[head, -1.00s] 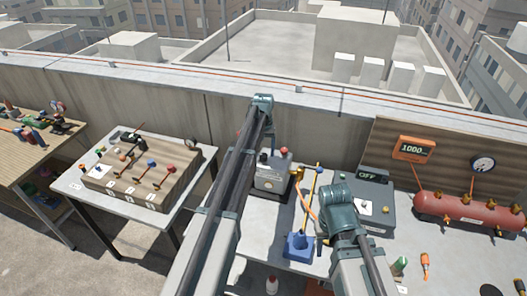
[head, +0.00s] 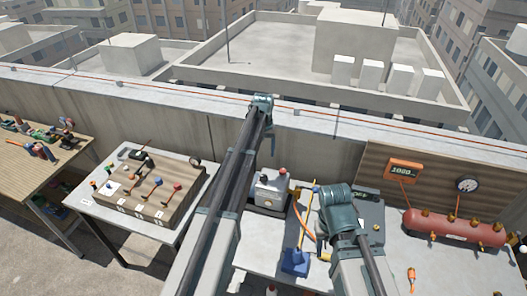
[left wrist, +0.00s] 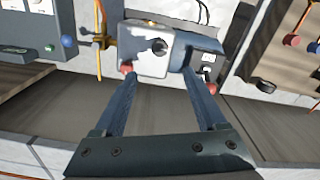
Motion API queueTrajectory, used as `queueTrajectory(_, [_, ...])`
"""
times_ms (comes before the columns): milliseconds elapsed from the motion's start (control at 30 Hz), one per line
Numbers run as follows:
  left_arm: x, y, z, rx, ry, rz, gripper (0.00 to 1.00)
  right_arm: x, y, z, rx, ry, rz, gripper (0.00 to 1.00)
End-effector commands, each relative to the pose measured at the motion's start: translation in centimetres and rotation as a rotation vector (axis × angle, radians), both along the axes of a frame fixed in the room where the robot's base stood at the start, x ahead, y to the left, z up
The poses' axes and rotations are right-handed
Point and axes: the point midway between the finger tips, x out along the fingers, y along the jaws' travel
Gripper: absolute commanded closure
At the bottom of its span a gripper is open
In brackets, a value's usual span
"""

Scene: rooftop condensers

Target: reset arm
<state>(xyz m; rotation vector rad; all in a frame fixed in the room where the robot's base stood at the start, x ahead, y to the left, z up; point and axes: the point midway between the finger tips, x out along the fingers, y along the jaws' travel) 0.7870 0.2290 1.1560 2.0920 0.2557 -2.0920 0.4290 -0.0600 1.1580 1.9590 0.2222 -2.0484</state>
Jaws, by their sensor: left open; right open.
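My left arm reaches up the middle of the head view. Its gripper (head: 272,146) hangs from the far end, above and behind a grey box with a red knob (head: 270,190). In the left wrist view the two fingers (left wrist: 160,95) are spread apart with nothing held between them. The same grey box (left wrist: 150,52) shows upside down beyond the fingertips. My right arm comes in from the bottom right, its teal joint over the table. My right gripper cannot be made out; the arm seems to hide it.
A blue-based stand with a yellow rod (head: 296,261) is on the table beside my right arm. A red tank (head: 455,228), orange readout (head: 404,171) and gauge (head: 467,185) stand right. A lever board (head: 150,190) sits on the left table. A concrete parapet (head: 330,142) runs behind.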

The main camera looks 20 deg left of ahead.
Motion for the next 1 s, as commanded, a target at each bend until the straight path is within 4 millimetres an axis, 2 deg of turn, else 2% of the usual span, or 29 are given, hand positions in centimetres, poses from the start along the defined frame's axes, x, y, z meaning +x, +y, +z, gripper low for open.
queueTrajectory(433, [0.0,0.0,0.0,0.000,0.000,-0.001,0.27,0.0,0.0,0.0,0.000,0.000,0.000,0.50])
queueTrajectory(567, [-2.0,-1.6,-1.2,0.003,0.003,-0.028,0.27,0.0,0.0,-1.2,0.000,0.000,0.001,0.50])
queueTrajectory(667, [-6.1,-4.7,-3.4,0.012,0.009,-0.091,0.27,0.0,0.0,-3.4,-0.001,0.000,0.002,0.50])
queueTrajectory(800, [-14.5,-9.9,-7.4,0.035,0.022,-0.220,0.27,0.0,0.0,-7.4,-0.001,-0.001,0.004,0.50])
queueTrajectory(900, [-20.5,-12.8,-10.0,0.051,0.032,-0.316,0.27,0.0,0.0,-10.0,-0.001,-0.001,0.006,0.50])
queueTrajectory(1000, [-26.0,-14.8,-12.2,0.067,0.040,-0.405,0.27,0.0,0.0,-12.3,-0.001,-0.002,0.007,0.50])
